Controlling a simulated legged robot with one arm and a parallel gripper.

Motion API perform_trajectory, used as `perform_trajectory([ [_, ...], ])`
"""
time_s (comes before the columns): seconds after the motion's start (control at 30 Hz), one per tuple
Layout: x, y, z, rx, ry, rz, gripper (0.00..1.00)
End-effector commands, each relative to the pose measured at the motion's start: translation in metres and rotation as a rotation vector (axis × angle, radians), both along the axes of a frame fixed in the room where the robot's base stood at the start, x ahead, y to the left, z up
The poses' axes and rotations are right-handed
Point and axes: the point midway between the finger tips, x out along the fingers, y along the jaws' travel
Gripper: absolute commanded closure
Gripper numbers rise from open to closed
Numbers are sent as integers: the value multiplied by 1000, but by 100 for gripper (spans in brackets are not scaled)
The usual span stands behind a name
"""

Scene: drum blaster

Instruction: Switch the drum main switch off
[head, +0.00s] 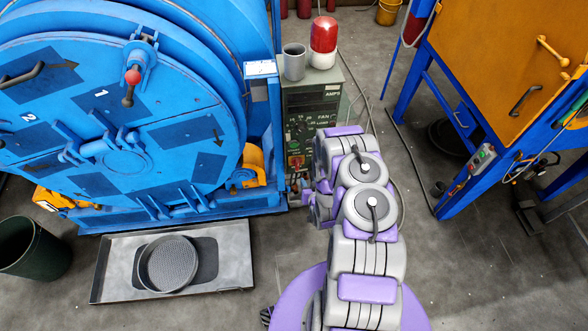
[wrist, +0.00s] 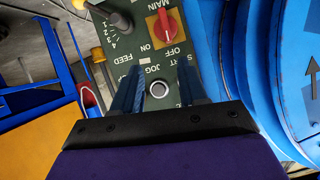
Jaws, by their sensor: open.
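The drum main switch is a red rotary knob (wrist: 165,27) on a yellow plate, at the top of the wrist view, with MAIN, ON and OFF labels upside down around it. Its handle runs roughly up and down in that view; I cannot tell which label it points to. The switch is small in the head view (head: 296,162), low on the green control panel (head: 313,100). My gripper (wrist: 160,86) is open and empty, its two blue fingers pointing at the panel below the knob, either side of a round JOG button (wrist: 159,89). In the head view the arm hides the gripper.
A grey FEED knob (wrist: 120,22) sits beside the switch. The blue drum machine (head: 110,140) stands left of the panel; a grey cup (head: 294,62) and a red beacon (head: 323,40) are on top.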

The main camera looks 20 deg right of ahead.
Motion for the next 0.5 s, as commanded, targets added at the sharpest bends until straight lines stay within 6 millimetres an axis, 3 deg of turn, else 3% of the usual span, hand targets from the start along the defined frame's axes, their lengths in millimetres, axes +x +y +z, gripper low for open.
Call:
perform_trajectory([
  [0.27,-17,10,-15,28,-82,-24,57],
  [0.5,3,5,-23,26,-89,-24,57],
])
